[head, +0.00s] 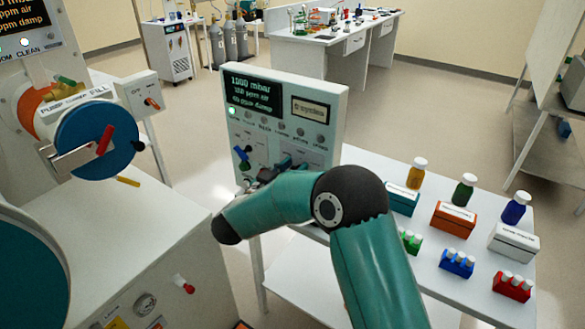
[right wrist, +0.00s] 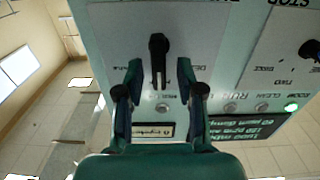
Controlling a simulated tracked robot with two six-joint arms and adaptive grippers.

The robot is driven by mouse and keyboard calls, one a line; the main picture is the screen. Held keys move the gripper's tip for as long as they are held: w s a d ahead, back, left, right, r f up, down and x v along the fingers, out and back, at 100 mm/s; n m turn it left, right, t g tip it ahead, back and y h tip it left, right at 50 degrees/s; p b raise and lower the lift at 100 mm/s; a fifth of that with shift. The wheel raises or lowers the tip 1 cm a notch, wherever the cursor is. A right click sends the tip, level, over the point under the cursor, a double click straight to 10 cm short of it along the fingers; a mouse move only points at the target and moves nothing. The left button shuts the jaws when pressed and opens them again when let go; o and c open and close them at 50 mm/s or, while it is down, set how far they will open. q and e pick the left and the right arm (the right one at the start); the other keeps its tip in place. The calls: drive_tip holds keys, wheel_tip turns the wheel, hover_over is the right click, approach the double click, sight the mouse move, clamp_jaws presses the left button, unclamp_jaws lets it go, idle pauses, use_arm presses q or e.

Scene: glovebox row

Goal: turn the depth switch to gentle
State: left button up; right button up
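The depth switch, which I take to be the black bar-shaped knob (right wrist: 158,60) on the pale control panel (right wrist: 118,40), stands upright in the right wrist view, where the panel appears upside down. Small lettering flanks it, too small to read surely. My right gripper (right wrist: 159,68) is open, one finger on each side of the knob, with a visible gap to both. In the head view the gripper (head: 280,166) is at the panel's (head: 335,105) lower part, and my arm hides much of it and the knob. My left gripper is not in view.
The panel has a dark display (head: 253,95) above several small buttons. Another black knob (right wrist: 309,49) sits at the right in the wrist view. A white table (head: 480,270) right of my arm holds bottles, boxes and vial racks. A blue round door (head: 80,138) is at left.

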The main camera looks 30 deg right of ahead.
clamp_jaws()
drive_tip(key=m+b, duration=0.1)
drive_tip(key=b, duration=0.1)
drive_tip(key=m+b, duration=0.2)
drive_tip(key=b, duration=0.1)
drive_tip(key=shift+s+d+f+b, duration=0.1)
drive_tip(key=shift+s+f+b, duration=0.2)
drive_tip(key=shift+f, duration=0.05)
drive_tip(key=shift+r+m+b, duration=0.2)
drive_tip(key=shift+m+b, duration=0.1)
drive_tip(key=shift+m, duration=0.2)
drive_tip(key=shift+r, duration=0.1)
drive_tip(key=shift+o, duration=0.3)
unclamp_jaws()
drive_tip(key=v, duration=1.2)
drive_tip(key=shift+s+d, duration=0.1)
